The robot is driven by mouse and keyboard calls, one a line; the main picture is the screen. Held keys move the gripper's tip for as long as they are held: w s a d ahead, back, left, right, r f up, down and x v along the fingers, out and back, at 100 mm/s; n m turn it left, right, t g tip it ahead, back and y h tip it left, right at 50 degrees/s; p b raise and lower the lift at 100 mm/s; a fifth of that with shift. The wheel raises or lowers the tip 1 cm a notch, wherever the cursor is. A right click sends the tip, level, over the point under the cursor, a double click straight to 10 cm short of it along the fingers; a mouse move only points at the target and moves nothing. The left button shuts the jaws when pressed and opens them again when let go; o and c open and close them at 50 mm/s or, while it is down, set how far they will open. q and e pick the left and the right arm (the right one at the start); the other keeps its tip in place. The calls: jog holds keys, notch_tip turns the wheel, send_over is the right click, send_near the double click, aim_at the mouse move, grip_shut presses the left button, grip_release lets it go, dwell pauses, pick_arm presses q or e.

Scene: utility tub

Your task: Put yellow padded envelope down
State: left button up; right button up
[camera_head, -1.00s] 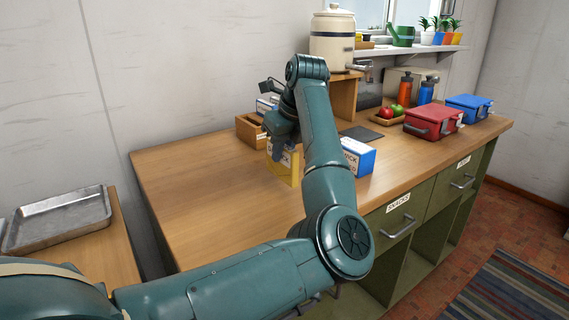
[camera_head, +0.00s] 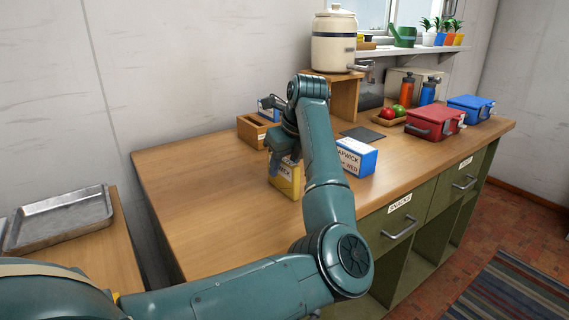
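The yellow padded envelope (camera_head: 286,181) is upright at the wooden counter (camera_head: 205,205), with a white label near its top. My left gripper (camera_head: 284,156) is at the envelope's top edge, pointing down. The fingers overlap the envelope's upper part, and I cannot tell whether they still pinch it. The envelope's bottom edge appears to be at the counter top. My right gripper is not in view.
A wooden box (camera_head: 254,131) stands behind the envelope, and a blue-and-white box (camera_head: 355,157) stands to its right. A red lunch box (camera_head: 434,121) and a blue one (camera_head: 470,108) are farther right. The counter's left part is clear. A metal tray (camera_head: 60,220) lies far left.

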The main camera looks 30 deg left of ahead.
pick_arm(q)
jog(key=shift+r, duration=0.3)
jog(key=v, duration=1.1)
jog(key=shift+d+r, duration=0.3)
jog(key=shift+r, duration=0.05)
jog(key=shift+s, duration=0.1)
